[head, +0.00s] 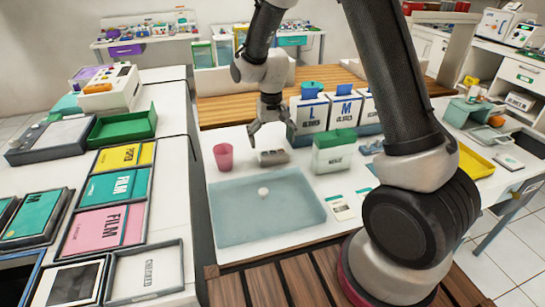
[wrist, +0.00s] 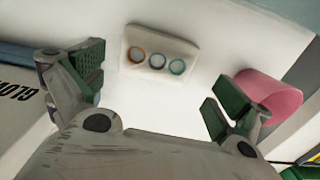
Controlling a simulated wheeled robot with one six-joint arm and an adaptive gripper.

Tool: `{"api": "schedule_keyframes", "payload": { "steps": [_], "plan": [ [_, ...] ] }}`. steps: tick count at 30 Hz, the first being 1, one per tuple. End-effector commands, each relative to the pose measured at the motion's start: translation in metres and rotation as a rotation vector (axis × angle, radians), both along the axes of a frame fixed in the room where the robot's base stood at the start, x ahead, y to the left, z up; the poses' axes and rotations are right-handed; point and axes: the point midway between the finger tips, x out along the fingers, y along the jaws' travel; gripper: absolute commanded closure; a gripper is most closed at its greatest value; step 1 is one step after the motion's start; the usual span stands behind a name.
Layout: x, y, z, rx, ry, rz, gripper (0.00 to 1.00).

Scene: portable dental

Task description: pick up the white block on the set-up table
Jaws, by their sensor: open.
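The white block (head: 272,157) lies on the set-up table (head: 240,172), between the pink cup and the green-topped box. In the wrist view the white block (wrist: 158,38) shows three round rings in its face: orange, dark blue and teal. My gripper (head: 271,140) is open and empty, pointing down just above the block. In the wrist view its two green-padded fingers (wrist: 155,85) stand wide apart, with the block beyond the tips and roughly between them. I see no contact between fingers and block.
The pink cup (head: 223,157) stands close left of the block; it also shows in the wrist view (wrist: 270,97). A green-and-white box (head: 334,155) and glove boxes (head: 309,115) stand to the right and behind. A blue-green tray (head: 235,225) with a small white piece (head: 263,192) lies in front.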

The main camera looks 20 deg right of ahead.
Motion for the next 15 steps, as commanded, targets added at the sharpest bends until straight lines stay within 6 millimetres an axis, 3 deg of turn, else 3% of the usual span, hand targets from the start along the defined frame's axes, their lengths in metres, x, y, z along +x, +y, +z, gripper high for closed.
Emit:
{"api": "schedule_keyframes", "payload": {
  "steps": [7, 15],
  "plan": [
    [-0.002, -0.003, -0.038, -0.001, 0.003, 0.0, 0.0],
    [-0.002, -0.003, -0.042, 0.0, 0.0, 0.0, 0.0]
  ]
}}
